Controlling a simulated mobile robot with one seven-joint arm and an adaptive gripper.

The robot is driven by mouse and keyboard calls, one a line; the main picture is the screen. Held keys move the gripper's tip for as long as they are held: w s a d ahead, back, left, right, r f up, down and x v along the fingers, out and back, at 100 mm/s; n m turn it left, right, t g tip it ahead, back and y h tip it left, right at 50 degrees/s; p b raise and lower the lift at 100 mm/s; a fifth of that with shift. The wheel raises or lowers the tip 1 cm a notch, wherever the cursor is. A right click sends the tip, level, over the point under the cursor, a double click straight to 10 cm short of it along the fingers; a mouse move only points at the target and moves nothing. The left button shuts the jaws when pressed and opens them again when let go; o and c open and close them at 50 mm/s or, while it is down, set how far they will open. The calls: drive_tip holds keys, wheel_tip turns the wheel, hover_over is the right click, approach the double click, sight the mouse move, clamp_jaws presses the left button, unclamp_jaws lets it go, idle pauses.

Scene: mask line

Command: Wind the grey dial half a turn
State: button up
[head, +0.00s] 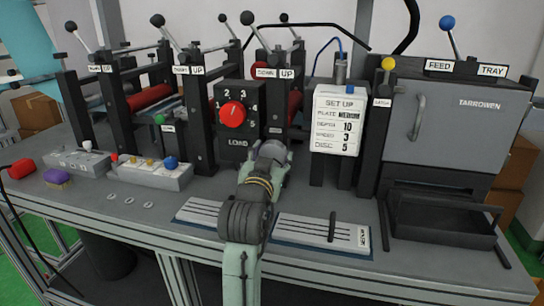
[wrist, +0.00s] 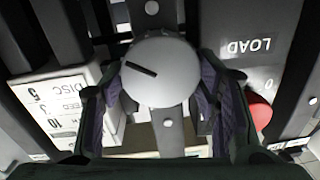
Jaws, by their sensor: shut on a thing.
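The grey dial (wrist: 165,78) shows in the wrist view as a round pale grey face with a short black bar mark slanting on its left half. My gripper (wrist: 159,92) is shut on it, with one dark purple-lined finger at each side. In the head view my gripper (head: 270,150) is at the machine front, right of the LOAD panel, and the grey dial is hidden behind it.
A red LOAD dial (head: 233,113) is close to the left of my gripper in the head view. A SET UP card (head: 340,120) stands to the right. White plates (head: 322,232) lie on the bench in front.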

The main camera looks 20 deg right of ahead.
drive_tip(key=shift+f+m, duration=0.1)
drive_tip(key=shift+m, duration=0.2)
drive_tip(key=m+b, duration=0.5)
drive_tip(key=m, duration=0.5)
drive_tip(key=shift+f+h, duration=0.1)
drive_tip(key=shift+h, duration=0.2)
drive_tip(key=shift+d+m, duration=0.1)
drive_tip(key=shift+m, duration=0.3)
drive_tip(key=o, duration=1.1)
drive_tip(key=shift+o, duration=0.2)
